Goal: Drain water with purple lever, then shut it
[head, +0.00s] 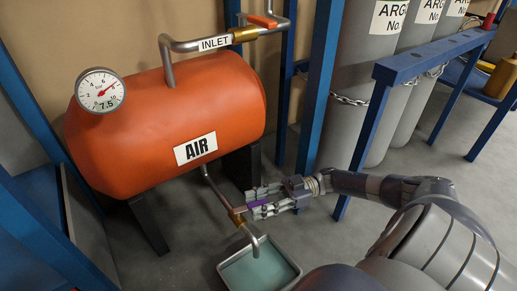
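An orange tank marked AIR (165,125) lies on dark supports. A drain pipe (217,188) runs down from its underside to a brass valve (237,215). The purple lever (258,203) points right from the valve, crosswise to the pipe. My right gripper (260,202) is at the lever, with one finger on either side of it. The lever is partly hidden, and I cannot tell whether the fingers press on it. Below the spout (257,244) stands a metal tray (222,268) with bluish-green liquid in it. My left gripper is not in view.
The gauge (100,91) is on the tank's left end. An inlet pipe (185,46) with an orange lever (262,21) is above. A blue post (318,90) and chained grey cylinders (360,60) stand at right. Grey floor (190,250) is clear left of the tray.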

